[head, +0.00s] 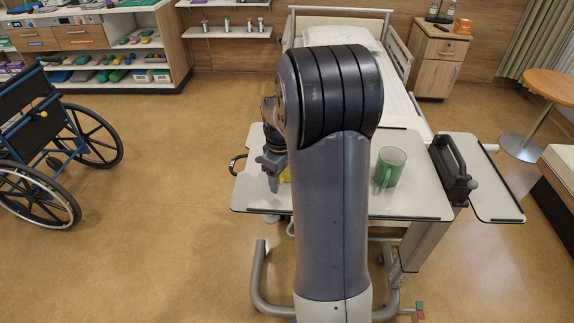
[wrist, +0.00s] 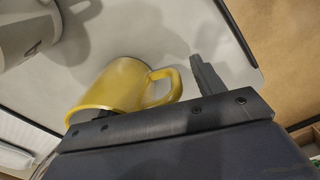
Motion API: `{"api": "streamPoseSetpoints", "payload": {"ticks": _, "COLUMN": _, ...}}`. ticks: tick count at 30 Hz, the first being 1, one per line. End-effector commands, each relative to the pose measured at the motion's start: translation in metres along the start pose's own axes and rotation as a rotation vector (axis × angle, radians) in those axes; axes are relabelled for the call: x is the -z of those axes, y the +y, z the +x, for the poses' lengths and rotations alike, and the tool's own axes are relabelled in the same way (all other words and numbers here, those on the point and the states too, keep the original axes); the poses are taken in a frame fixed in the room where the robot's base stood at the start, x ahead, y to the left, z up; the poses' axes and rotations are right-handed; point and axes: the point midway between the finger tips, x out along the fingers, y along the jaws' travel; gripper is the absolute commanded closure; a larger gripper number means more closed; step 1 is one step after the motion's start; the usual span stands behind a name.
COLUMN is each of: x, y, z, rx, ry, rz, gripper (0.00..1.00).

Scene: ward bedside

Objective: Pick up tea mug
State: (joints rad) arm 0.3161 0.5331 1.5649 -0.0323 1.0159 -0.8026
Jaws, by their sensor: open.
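A yellow mug (wrist: 118,84) stands on the overbed table (head: 415,205), its handle toward the right finger in the wrist view. In the head view only a sliver of yellow (head: 285,175) shows beside my arm. My gripper (head: 272,172) is open, pointing down low over the table's left part. In the wrist view one finger stands right of the handle; the other is mostly hidden by the mug's near side. I cannot tell whether the fingers touch the mug. Which one is the tea mug is not marked.
A pale cup-like object (wrist: 28,32) with a dark mark lies close to the yellow mug. My arm hides the table's middle in the head view. A bed (head: 345,30) is behind, a wheelchair (head: 50,145) left, a bedside cabinet (head: 437,60) back right.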

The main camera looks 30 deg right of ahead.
Motion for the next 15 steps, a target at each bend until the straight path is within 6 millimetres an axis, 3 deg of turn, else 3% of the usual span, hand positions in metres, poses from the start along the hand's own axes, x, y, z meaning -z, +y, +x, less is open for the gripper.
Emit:
{"api": "streamPoseSetpoints", "payload": {"ticks": 7, "x": 0.0001, "y": 0.0002, "z": 0.0011, "rx": -0.001, "ry": 0.001, "rz": 0.000, "gripper": 0.37}}
{"api": "streamPoseSetpoints", "payload": {"ticks": 15, "x": 0.0002, "y": 0.0002, "z": 0.0008, "rx": -0.001, "ry": 0.001, "rz": 0.000, "gripper": 0.59}}
